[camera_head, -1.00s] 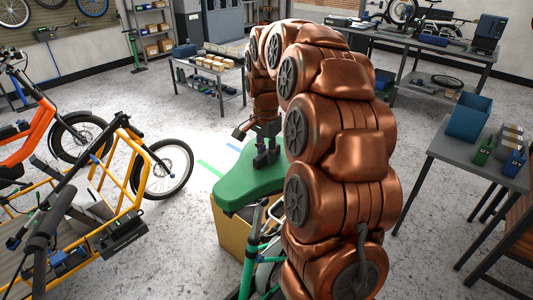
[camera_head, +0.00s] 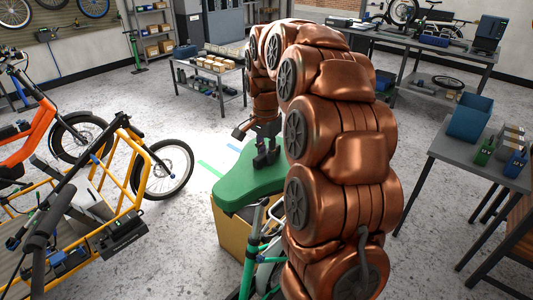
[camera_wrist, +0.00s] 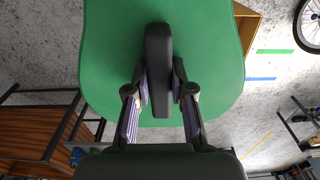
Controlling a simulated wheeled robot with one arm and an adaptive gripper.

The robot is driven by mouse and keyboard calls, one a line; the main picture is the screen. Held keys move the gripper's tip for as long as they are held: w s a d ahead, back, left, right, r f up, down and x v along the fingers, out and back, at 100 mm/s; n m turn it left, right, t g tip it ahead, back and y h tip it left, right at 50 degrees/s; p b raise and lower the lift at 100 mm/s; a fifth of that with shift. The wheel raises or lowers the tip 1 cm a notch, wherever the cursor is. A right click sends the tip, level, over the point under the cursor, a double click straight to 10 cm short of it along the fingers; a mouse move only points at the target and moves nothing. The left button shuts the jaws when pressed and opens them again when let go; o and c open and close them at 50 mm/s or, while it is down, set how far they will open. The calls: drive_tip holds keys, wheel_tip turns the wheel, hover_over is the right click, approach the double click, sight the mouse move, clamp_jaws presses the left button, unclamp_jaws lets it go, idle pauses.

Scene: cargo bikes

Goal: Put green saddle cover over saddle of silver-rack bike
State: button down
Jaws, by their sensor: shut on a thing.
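The green saddle cover (camera_head: 238,187) is a broad, saddle-shaped piece with a dark upright grip on top. My gripper (camera_head: 265,158) is above it, shut on that grip. In the wrist view the dark grip (camera_wrist: 158,70) stands between my two fingers, and the green cover (camera_wrist: 105,50) spreads out around it. A bike with a teal-green frame (camera_head: 250,262) stands just below and in front of the cover, partly hidden by my arm. Its saddle and rack are not clear to me. I cannot tell whether the cover touches anything beneath it.
A yellow-brown box (camera_head: 229,232) stands below the cover. A yellow cargo bike (camera_head: 112,205) and an orange bike (camera_head: 30,135) are at left. A grey table (camera_head: 455,156) with a blue bin (camera_head: 469,120) is at right. Open floor lies behind the yellow bike.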

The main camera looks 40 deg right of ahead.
drive_tip(key=shift+f+b, duration=1.05)
drive_tip(key=shift+f, duration=0.7)
drive_tip(key=c, duration=0.9)
unclamp_jaws()
drive_tip(key=shift+c, duration=0.2)
drive_tip(key=shift+r, duration=0.1)
wheel_tip(320, 180, up, 11)
drive_tip(key=shift+a+r, duration=0.1)
drive_tip(key=shift+r, duration=0.35)
